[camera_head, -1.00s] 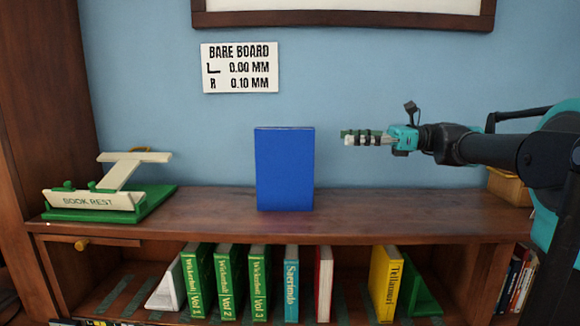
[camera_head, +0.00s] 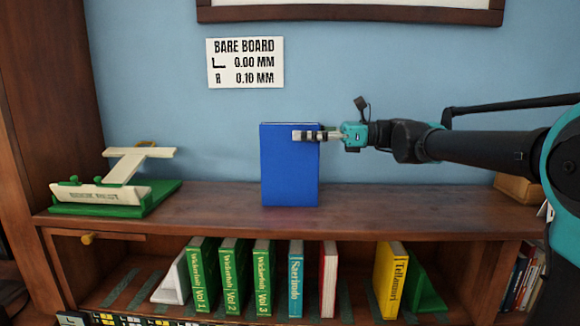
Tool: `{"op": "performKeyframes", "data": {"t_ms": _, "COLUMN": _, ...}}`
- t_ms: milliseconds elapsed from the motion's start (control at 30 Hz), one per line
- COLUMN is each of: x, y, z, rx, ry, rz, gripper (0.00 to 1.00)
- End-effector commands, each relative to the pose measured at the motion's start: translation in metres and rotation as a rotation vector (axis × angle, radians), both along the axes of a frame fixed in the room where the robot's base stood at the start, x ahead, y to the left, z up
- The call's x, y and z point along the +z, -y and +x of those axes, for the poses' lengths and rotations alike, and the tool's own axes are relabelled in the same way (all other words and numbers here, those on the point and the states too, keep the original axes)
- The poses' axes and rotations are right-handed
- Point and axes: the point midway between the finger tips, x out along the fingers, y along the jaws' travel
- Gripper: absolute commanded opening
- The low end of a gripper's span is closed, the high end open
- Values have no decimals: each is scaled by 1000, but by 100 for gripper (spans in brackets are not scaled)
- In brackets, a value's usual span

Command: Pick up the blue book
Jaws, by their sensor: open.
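The blue book (camera_head: 288,172) stands upright on the top board (camera_head: 400,205) of the bookcase, its cover facing me. My gripper (camera_head: 300,135) reaches in from the right, and its fingers overlap the upper right part of the cover in the picture. The gripper is open. I see it side-on, so I cannot tell whether the fingers touch the book or straddle it.
A green and cream book rest (camera_head: 115,185) sits at the left of the top board. The shelf below holds green volumes (camera_head: 232,275), a teal book (camera_head: 296,278), a red book (camera_head: 328,278) and a yellow book (camera_head: 390,278). A sign (camera_head: 245,63) hangs on the wall.

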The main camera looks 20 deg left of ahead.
Motion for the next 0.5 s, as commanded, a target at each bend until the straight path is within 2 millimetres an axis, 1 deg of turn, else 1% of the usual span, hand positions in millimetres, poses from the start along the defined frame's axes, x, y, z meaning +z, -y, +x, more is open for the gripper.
{"op": "performKeyframes", "data": {"t_ms": 33, "x": -2, "y": -9, "z": -3, "rx": 4, "ry": 0, "rz": 0, "gripper": 57}}
{"op": "performKeyframes", "data": {"t_ms": 100, "x": -3, "y": -18, "z": -6, "rx": 3, "ry": 0, "rz": 0, "gripper": 57}}
{"op": "performKeyframes", "data": {"t_ms": 200, "x": -3, "y": -29, "z": -8, "rx": 3, "ry": 0, "rz": 0, "gripper": 57}}
{"op": "performKeyframes", "data": {"t_ms": 300, "x": -3, "y": -34, "z": -9, "rx": 1, "ry": 0, "rz": 0, "gripper": 57}}
{"op": "performKeyframes", "data": {"t_ms": 500, "x": -3, "y": -35, "z": -9, "rx": 1, "ry": 0, "rz": 0, "gripper": 57}}
